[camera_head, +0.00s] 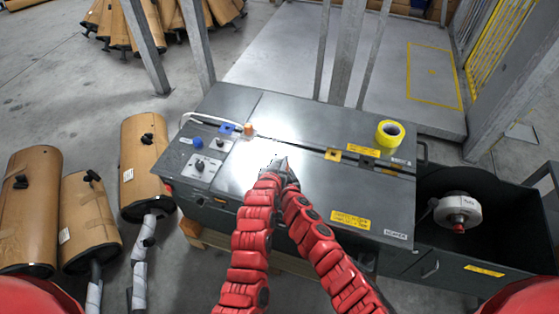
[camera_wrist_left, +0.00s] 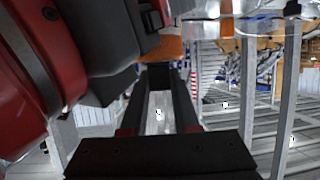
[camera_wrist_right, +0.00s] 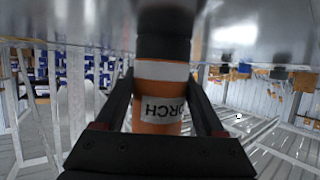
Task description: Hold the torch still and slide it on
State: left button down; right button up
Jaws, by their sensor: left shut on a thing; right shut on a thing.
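In the right wrist view, the torch (camera_wrist_right: 158,72) has an orange body, white bands, a black upper part and an upside-down label. It stands between the fingers of my right gripper (camera_wrist_right: 163,100), which is shut on it. In the left wrist view, my left gripper (camera_wrist_left: 160,66) is shut on a small orange piece (camera_wrist_left: 170,47) at its fingertips. I cannot tell whether it is part of the torch. In the head view, my left gripper (camera_head: 281,166) is over the middle of the dark bench, close to my right one. The arms hide what both hold.
A black bin (camera_head: 500,235) holds a white reel (camera_head: 457,210). Brown mufflers (camera_head: 88,218) stand at left. The bench's right half is mostly clear.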

pick_arm(q)
jog(key=shift+w+d+f, duration=0.1)
jog(key=shift+w+d, duration=0.05)
jog(key=shift+w, duration=0.5)
jog(key=shift+w+d, duration=0.15)
jog(key=shift+w, duration=0.45)
jog(key=c, duration=0.6)
grip_release()
jog(key=shift+c, duration=0.2)
jog(key=v, duration=1.2)
jog(key=shift+s, duration=0.1)
